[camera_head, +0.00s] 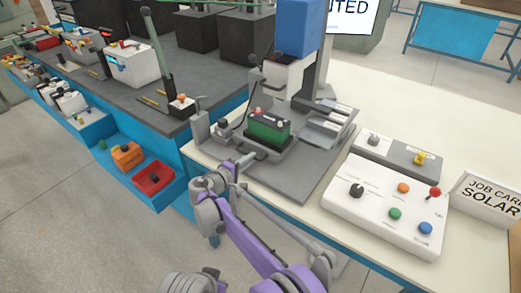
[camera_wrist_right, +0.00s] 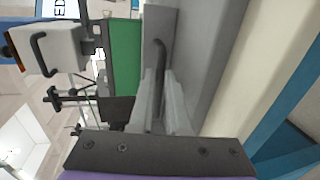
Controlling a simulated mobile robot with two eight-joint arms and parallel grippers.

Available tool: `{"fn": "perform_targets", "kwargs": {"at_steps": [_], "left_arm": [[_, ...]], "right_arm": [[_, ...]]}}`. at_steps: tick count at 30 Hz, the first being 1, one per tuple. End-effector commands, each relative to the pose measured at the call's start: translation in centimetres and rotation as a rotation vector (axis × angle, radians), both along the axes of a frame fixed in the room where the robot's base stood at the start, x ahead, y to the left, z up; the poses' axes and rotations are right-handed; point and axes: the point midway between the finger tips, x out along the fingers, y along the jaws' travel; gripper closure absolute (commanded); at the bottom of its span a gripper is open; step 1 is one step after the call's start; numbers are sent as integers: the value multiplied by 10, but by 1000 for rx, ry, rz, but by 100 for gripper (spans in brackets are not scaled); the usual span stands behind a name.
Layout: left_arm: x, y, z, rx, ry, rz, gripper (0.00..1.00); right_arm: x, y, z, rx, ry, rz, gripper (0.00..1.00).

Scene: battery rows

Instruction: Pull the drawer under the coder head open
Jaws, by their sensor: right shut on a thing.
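The coder head (camera_head: 287,75) is a pale block on a grey stand with a blue upper box (camera_head: 298,25). A green battery (camera_head: 268,125) with a dark top sits upright below it on the grey fixture. My right gripper (camera_head: 240,163) reaches the front edge of the fixture, low in front of the battery. In the right wrist view, my right gripper (camera_wrist_right: 161,105) is shut on a dark bar handle (camera_wrist_right: 160,58), which stands on a grey front (camera_wrist_right: 158,22). How far the drawer is out cannot be told. My left gripper is not in view.
A white control box (camera_head: 385,210) with coloured buttons and a job card (camera_head: 487,197) stand to the right on the pale table. A red bin (camera_head: 153,178) and an orange bin (camera_head: 127,156) hang on the blue bench edge at left. Open floor lies in front.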

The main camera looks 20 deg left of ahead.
Motion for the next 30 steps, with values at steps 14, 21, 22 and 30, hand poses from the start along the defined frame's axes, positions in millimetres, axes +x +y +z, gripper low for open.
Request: {"fn": "perform_targets", "kwargs": {"at_steps": [14, 21, 22, 30], "left_arm": [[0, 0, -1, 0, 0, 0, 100], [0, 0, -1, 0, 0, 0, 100], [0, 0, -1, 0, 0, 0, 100], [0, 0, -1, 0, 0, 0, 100]], "right_arm": [[-62, 22, 0, 2, 0, 2, 100], [-61, 22, 0, 0, 0, 2, 75], [-61, 22, 0, 0, 0, 2, 73], [-61, 22, 0, 0, 0, 1, 73]]}}
